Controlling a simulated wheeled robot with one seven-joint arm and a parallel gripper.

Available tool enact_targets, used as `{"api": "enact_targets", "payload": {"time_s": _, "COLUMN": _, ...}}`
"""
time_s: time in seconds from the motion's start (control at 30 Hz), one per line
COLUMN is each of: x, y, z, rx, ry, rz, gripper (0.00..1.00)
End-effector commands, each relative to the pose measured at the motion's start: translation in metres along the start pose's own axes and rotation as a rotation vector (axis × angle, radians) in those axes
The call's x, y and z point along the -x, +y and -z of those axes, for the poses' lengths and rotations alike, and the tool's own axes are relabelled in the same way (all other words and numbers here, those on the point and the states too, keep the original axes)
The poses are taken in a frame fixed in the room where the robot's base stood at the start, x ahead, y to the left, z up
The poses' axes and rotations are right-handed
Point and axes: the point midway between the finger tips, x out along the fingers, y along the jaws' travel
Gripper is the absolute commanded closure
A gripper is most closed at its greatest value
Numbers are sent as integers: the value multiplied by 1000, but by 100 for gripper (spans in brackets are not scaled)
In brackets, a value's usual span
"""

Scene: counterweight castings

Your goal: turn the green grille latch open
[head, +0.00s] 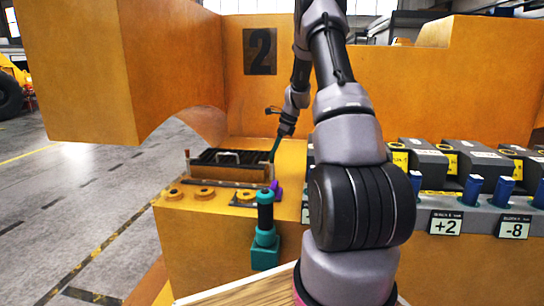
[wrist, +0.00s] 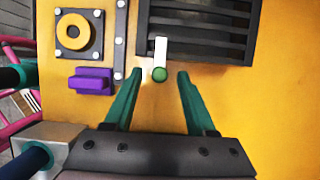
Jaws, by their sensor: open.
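The latch shows in the wrist view as a short white bar (wrist: 160,52) with a round green knob (wrist: 159,74) at its near end. The bar lies over the near edge of the dark slatted grille (wrist: 205,30). The grille also shows in the head view (head: 213,156), set on the orange casting. My gripper (wrist: 161,75) is open, its two green fingertips on either side of the green knob with a gap at each side. I cannot tell how far above the latch they are. In the head view the latch cannot be made out near my gripper (head: 275,150).
A purple block (wrist: 92,80) and an orange ring on a bolted plate (wrist: 73,31) sit left of my gripper. A teal and black post (head: 265,225) stands at the casting's front. Blue-handled weights (head: 473,190) line the right. Bare orange surface (wrist: 280,100) lies right of the fingers.

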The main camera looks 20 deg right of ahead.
Motion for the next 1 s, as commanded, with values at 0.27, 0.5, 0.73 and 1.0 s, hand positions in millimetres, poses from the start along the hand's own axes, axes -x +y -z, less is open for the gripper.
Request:
{"api": "enact_targets", "payload": {"time_s": 0.27, "x": -24, "y": 0, "z": 0, "rx": 1, "ry": 0, "rz": 0, "gripper": 44}}
{"api": "enact_targets", "payload": {"time_s": 0.5, "x": -25, "y": 0, "z": 0, "rx": 1, "ry": 0, "rz": 1, "gripper": 44}}
{"api": "enact_targets", "payload": {"time_s": 0.73, "x": -25, "y": 0, "z": 0, "rx": 1, "ry": 0, "rz": 0, "gripper": 100}}
{"api": "enact_targets", "payload": {"time_s": 1.0, "x": -25, "y": 0, "z": 0, "rx": 19, "ry": 1, "rz": -7, "gripper": 100}}
